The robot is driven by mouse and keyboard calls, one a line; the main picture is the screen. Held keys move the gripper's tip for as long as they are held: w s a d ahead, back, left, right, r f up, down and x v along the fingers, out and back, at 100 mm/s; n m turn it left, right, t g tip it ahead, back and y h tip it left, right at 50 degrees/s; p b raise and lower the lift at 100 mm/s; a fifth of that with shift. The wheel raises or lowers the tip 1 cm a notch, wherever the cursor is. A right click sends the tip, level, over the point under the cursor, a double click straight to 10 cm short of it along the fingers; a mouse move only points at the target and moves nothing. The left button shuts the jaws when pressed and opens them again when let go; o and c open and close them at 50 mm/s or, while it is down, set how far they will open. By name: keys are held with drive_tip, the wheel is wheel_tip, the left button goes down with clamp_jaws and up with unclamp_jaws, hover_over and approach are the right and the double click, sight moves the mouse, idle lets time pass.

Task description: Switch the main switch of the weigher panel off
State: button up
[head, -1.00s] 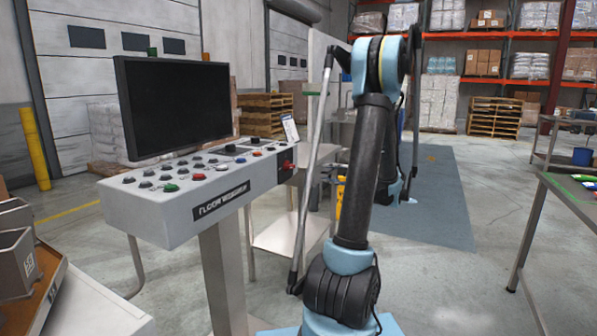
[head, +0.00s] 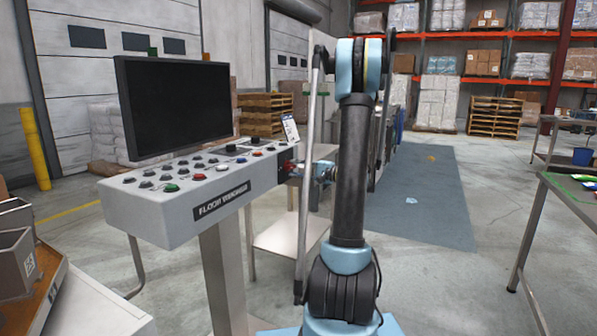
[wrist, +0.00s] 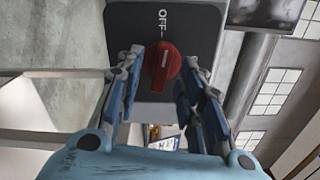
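The weigher panel (head: 175,222) is a grey console on a post, left of my arm in the head view. Its main switch is a red rotary knob (wrist: 162,67) on a dark plate (wrist: 200,40), with the word OFF printed sideways beside it. The plate is on the panel's right end. My gripper (wrist: 161,60) is at the switch, with a finger on each side of the knob. The fingers look open, with a narrow gap at the left; contact on the right is unclear. In the head view the gripper (head: 297,169) is small and partly hides the switch.
A black monitor (head: 177,105) stands on the panel, behind several buttons. Grey bins (head: 15,262) are at the lower left, and a metal table (head: 575,195) is at the right. Open floor (head: 455,280) lies right of my arm.

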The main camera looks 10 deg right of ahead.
drive_tip(key=shift+w+a, duration=0.25)
drive_tip(key=shift+a, duration=0.1)
clamp_jaws()
drive_tip(key=shift+n, duration=0.3)
drive_tip(key=shift+s+f+n, duration=0.1)
drive_tip(key=shift+n, duration=0.9)
